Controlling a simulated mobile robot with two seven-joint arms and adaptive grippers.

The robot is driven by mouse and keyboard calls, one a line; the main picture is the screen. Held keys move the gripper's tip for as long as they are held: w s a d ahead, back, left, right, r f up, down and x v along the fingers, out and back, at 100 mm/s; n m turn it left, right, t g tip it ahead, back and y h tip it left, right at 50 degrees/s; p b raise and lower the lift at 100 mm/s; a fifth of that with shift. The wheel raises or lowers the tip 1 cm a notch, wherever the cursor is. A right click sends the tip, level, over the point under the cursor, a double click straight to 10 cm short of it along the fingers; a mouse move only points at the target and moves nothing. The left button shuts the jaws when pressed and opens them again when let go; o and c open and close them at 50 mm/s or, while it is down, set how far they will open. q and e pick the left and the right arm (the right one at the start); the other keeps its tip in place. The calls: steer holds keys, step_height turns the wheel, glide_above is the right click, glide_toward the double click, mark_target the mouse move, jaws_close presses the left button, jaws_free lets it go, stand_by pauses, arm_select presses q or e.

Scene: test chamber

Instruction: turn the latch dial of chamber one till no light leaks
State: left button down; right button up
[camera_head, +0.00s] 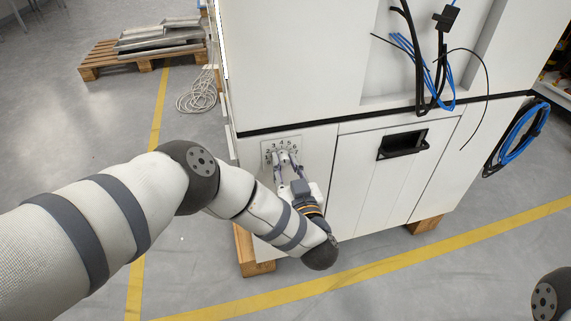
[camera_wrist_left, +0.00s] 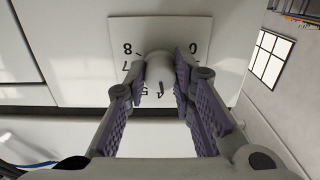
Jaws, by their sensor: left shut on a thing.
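The latch dial is a pale round knob (camera_wrist_left: 160,70) on a white numbered plate (camera_head: 267,145) on the chamber's (camera_head: 290,60) lower front panel. The plate also shows in the left wrist view (camera_wrist_left: 199,28), its digits upside down. A short dark mark on the knob lies near the digits 4 and 5; its exact reading I cannot tell. My left gripper (camera_head: 285,157) is shut on the knob, one finger on each side, also in the left wrist view (camera_wrist_left: 162,78). The fingers hide part of the scale. My right gripper is out of view.
A thin bright line (camera_head: 222,40) runs along the chamber's upper left edge; I cannot tell if it is leaking light. Black and blue cables (camera_head: 425,65) hang at the upper front. A black recessed handle (camera_head: 403,144) sits right of the dial. A pallet (camera_head: 100,60) stands at the back left.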

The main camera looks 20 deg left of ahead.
arm_select(q)
steer(key=shift+w+r+m+p, duration=0.1)
steer(key=shift+r+m+p, duration=0.2)
steer(key=shift+m, duration=1.1)
steer(key=shift+a+f+m, duration=0.15)
steer(key=shift+m, duration=0.55)
steer(key=c, duration=1.3)
jaws_free()
steer(key=shift+f, duration=0.15)
steer(key=shift+c, duration=0.2)
steer(key=v, duration=1.2)
